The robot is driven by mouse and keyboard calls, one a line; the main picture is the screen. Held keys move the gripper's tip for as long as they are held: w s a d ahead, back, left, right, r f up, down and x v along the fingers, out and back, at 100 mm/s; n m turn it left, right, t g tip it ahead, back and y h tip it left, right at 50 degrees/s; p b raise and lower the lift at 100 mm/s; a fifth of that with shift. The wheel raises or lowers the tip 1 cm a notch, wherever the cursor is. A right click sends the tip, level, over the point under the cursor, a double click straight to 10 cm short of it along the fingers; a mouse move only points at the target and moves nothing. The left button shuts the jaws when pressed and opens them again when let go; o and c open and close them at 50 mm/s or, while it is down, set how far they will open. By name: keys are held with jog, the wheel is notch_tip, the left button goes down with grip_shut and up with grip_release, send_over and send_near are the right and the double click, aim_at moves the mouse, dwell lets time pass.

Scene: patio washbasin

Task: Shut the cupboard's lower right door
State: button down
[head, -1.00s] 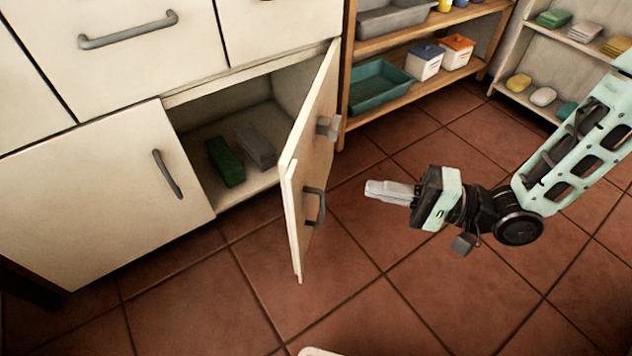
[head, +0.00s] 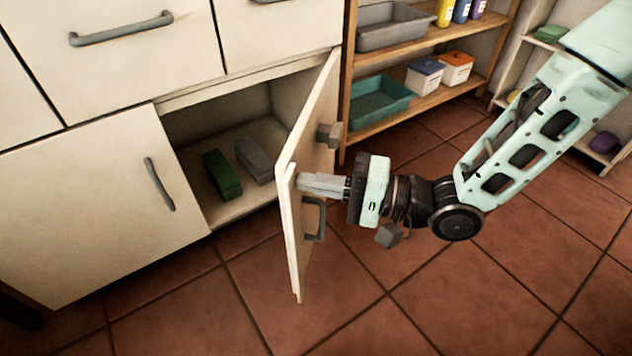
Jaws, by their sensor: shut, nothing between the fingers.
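The cupboard's lower right door (head: 310,150) stands wide open, swung out toward me on its right side. It has a grey handle (head: 316,220) near its free edge and a grey block (head: 328,134) higher up, on the same face. My gripper (head: 302,182) is shut and empty. Its fingertips are at the door's right-hand face near the free edge, just above the handle. They look to be touching the door, but I cannot tell for sure. The cupboard opening (head: 200,138) is in view left of the door.
Inside the cupboard lie a green block (head: 222,176) and a grey block (head: 254,160). The lower left door (head: 90,215) is shut. A wooden shelf (head: 420,98) with a teal tray (head: 378,102) and boxes stands behind the door. The tiled floor (head: 200,315) in front is clear.

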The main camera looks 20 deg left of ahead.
jog(key=shift+a, duration=0.1)
jog(key=w+a+m+t+h, duration=0.1)
jog(key=w+a+m+t, duration=0.1)
jog(key=a, duration=0.7)
jog(key=w+a+m+t+h, duration=0.1)
jog(key=a+m+t, duration=0.2)
jog(key=a, duration=0.7)
jog(key=w+a+m+t+h, duration=0.1)
jog(key=w+a+m+t, duration=0.1)
jog(key=a+t, duration=0.4)
jog(key=shift+w+a, duration=0.3)
jog(key=shift+a, duration=1.45)
jog(key=shift+d, duration=0.1)
